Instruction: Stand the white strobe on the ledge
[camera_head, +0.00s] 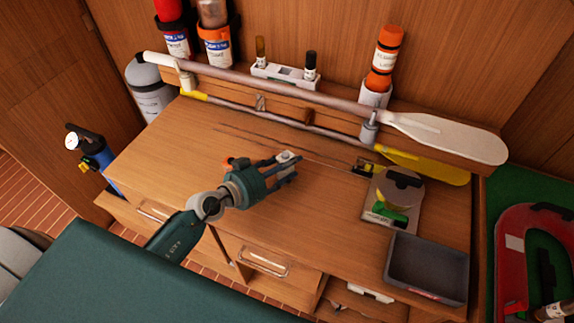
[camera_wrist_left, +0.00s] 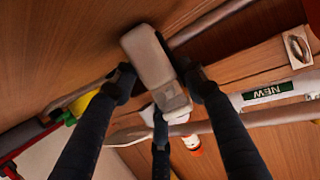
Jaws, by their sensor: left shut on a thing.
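The white strobe (camera_head: 287,156) is between the fingers of my left gripper (camera_head: 289,168), over the middle of the wooden desk. In the left wrist view the pale, block-shaped strobe (camera_wrist_left: 152,58) sits between the dark fingers (camera_wrist_left: 155,85), which are shut on it. The ledge (camera_head: 290,107) runs along the back wall, behind and above the desk top, apart from the strobe. Two oars lie along its front. My right gripper is not in view.
A white holder with two small bottles (camera_head: 285,76) stands on the ledge. Orange-capped containers (camera_head: 381,75) stand to its right, and red and orange ones to its left.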

